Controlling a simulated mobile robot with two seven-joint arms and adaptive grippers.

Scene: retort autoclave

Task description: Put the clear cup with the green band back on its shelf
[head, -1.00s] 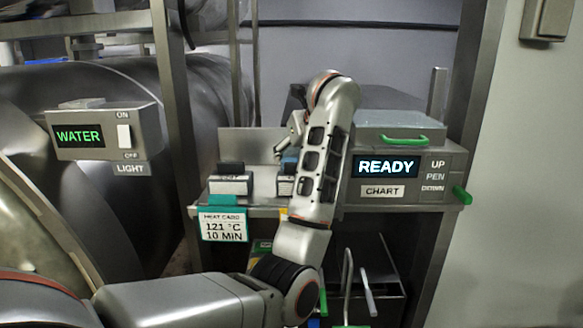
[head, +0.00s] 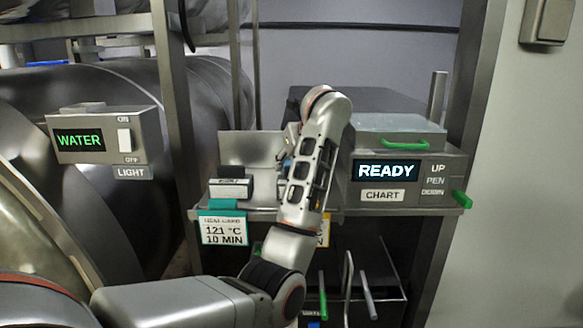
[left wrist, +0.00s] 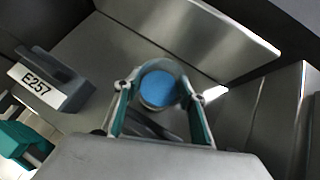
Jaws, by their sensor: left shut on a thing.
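My left gripper (left wrist: 158,108) is shut on a clear round cup (left wrist: 158,72). In the left wrist view I look into the cup from above. A blue disc shows inside it; I cannot make out a green band, as the teal fingers flank its sides. In the head view my left gripper (head: 285,163) is mostly hidden behind my forearm, over the metal shelf (head: 262,203) with its low back plate (head: 250,146). I cannot tell whether the cup touches the shelf. My right gripper is not in view.
A black-topped block (head: 231,184), labelled E257 in the left wrist view (left wrist: 40,85), stands left on the shelf. A heat card (head: 223,229) hangs from the shelf's front edge. The READY chart box (head: 410,168) closes in the right. A WATER panel (head: 105,135) stands left.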

